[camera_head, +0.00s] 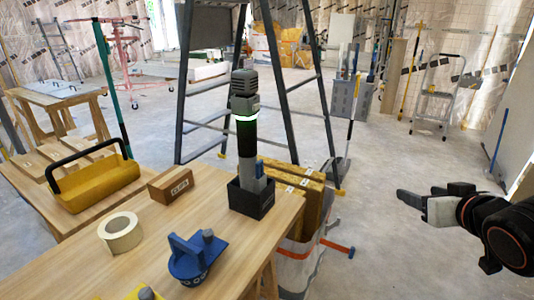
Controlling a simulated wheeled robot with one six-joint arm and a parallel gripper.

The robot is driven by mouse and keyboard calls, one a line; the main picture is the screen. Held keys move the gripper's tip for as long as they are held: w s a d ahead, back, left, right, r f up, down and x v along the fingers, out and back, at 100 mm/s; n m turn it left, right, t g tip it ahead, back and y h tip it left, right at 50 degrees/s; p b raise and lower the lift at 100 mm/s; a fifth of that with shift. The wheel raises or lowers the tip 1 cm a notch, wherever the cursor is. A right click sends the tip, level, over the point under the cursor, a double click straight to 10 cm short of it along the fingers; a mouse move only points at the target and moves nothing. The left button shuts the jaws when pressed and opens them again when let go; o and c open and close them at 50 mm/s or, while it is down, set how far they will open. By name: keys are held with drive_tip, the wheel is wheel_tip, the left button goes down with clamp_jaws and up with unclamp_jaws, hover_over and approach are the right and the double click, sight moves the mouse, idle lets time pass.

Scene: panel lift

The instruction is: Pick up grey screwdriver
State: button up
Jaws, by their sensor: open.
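My gripper (434,193) is at the right of the view, open and empty. It points left over the floor, well apart from the workbench (230,262). I cannot make out a clear grey screwdriver. A tall grey and black tool (246,140) with a ridged grey head and a glowing green-white ring stands upright in a dark open box (250,198) at the bench's right edge. A small blue item (260,168) shows beside it in the box. The lower ends of both are hidden by the box wall.
A yellow toolbox (95,183), tape roll (120,232), brown block (170,184) and blue tool (190,258) are on the left and front of the benches. A stepladder (188,85) stands behind.

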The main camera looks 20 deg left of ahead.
drive_tip(key=s+a+r+n+g+y, duration=0.1)
drive_tip(key=a+r+n+y, duration=0.15)
drive_tip(key=a, duration=0.65)
drive_tip(key=s+a+r+n+y, duration=0.15)
drive_tip(key=a+y, duration=0.25)
drive_tip(key=a, duration=0.4)
drive_tip(key=n+g+y, duration=0.5)
drive_tip(key=y, duration=0.1)
approach(254, 143)
drive_tip(key=x, duration=1.6)
drive_tip(key=shift+r, duration=0.15)
clamp_jaws()
